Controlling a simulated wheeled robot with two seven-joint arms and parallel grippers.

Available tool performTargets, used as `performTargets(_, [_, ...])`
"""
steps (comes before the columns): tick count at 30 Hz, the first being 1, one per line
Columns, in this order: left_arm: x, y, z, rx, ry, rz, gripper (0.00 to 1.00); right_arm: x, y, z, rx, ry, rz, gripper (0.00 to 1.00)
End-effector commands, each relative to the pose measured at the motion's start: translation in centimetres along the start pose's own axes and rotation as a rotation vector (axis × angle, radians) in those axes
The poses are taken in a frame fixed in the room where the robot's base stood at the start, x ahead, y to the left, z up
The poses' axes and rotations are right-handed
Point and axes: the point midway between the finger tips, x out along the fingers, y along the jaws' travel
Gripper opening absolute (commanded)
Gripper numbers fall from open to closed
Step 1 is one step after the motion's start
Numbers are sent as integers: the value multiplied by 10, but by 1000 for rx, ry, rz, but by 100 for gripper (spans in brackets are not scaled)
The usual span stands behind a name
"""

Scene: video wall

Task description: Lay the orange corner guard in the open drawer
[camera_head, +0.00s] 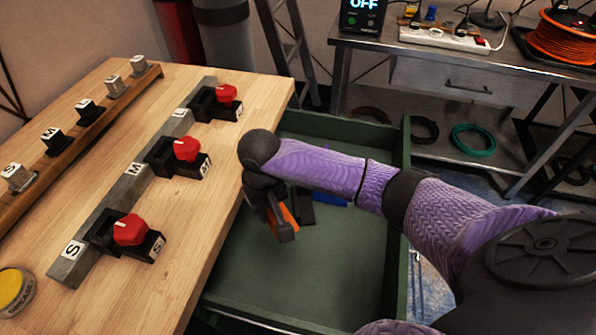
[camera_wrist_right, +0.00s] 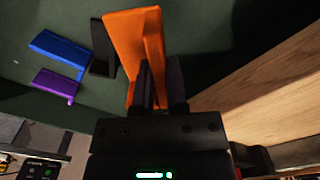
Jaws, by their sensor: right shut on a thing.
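The orange corner guard (camera_head: 289,216) is in my right gripper (camera_head: 280,226), over the green open drawer (camera_head: 285,287) beside the wooden table. In the right wrist view the orange guard (camera_wrist_right: 132,38) extends past the dark fingers of the right gripper (camera_wrist_right: 160,75), which are shut on it. The head view does not clearly show the gap between the guard and the drawer floor. My left gripper is not in view.
In the drawer lie a black piece (camera_wrist_right: 103,48), a blue piece (camera_wrist_right: 60,54) and a purple piece (camera_wrist_right: 55,85). The near drawer floor looks clear. The wooden table (camera_head: 190,245) with red-knobbed clamps (camera_head: 130,230) borders the drawer at left.

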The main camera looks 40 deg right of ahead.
Motion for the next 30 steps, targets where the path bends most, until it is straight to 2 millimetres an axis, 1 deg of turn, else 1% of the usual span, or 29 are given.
performTargets(1, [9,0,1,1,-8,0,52,14,0,0,0,-4,1,0])
performTargets(6, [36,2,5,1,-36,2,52,59,0,1,-1,-5,2,0])
performTargets(12, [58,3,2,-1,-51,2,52,96,0,1,-1,-5,2,0])
performTargets(14, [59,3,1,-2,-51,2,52,98,0,1,-1,-2,1,0])
performTargets(19, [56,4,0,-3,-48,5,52,93,0,0,0,1,1,0])
performTargets(23, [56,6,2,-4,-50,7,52,96,0,0,0,0,1,0])
performTargets(24, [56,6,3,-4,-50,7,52,96,0,0,0,0,2,23])
performTargets(26, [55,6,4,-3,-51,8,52,96,0,0,0,0,2,36])
performTargets(27, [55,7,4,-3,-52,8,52,96,0,0,0,0,2,44])
performTargets(28, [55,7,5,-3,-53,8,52,96,0,0,0,0,1,51])
performTargets(30, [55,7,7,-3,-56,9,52,96,0,0,0,0,1,52])
